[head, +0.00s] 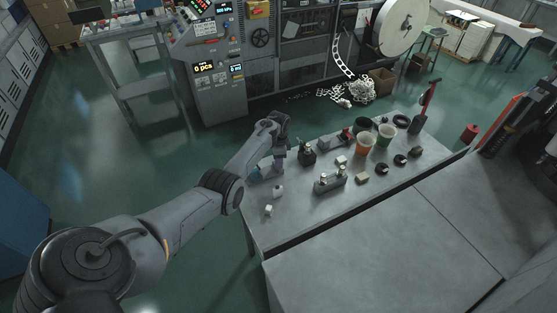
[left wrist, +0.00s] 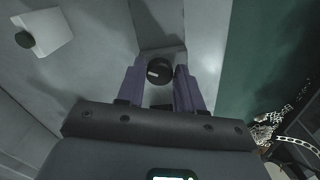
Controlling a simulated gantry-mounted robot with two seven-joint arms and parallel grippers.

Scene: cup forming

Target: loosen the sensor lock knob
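The lock knob (left wrist: 160,70) is round and black with a small white mark. In the left wrist view it lies between the two purple fingertips of my left gripper (left wrist: 160,62). A gap shows on both sides of it, so the gripper is open around or just above it; which, I cannot tell. A grey part shows behind the knob. In the head view my left gripper (head: 279,158) points down at the table's far left corner and hides the knob. My right gripper is not in view.
A control cabinet (head: 215,80) stands behind. The table's front left is mostly clear.

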